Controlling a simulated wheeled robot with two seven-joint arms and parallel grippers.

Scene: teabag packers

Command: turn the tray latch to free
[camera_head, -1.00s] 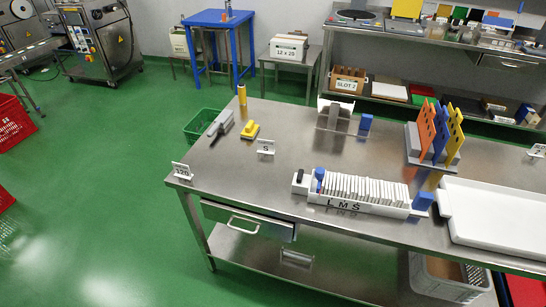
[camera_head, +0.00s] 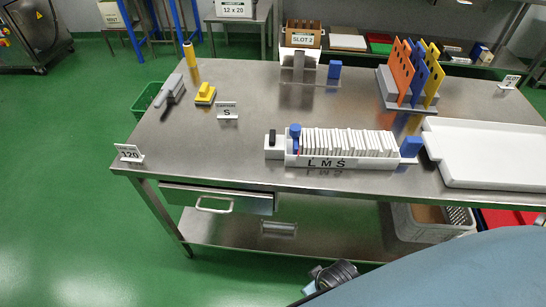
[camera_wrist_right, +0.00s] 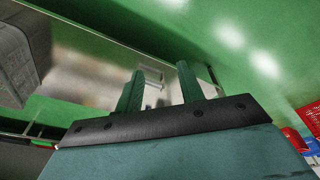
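A long white packing tray (camera_head: 345,162) marked "L M S" lies near the table's front edge and holds a row of upright white sachets. At its left end is a pale block with a small black latch-like piece (camera_head: 272,137). A blue knob (camera_head: 295,131) stands beside it, and a blue block (camera_head: 410,147) is at the right end. In the right wrist view my right gripper (camera_wrist_right: 160,88) is open, with two parted fingers and nothing between them. My right arm shows at the bottom right of the head view, apart from the tray. My left gripper is not in view.
A large white tray (camera_head: 490,178) lies on the table's right. A rack with coloured plates (camera_head: 402,102) stands behind it. A yellow-black block (camera_head: 205,95), grey tool (camera_head: 170,90), and "S" sign (camera_head: 227,112) are at left. The table's middle is clear.

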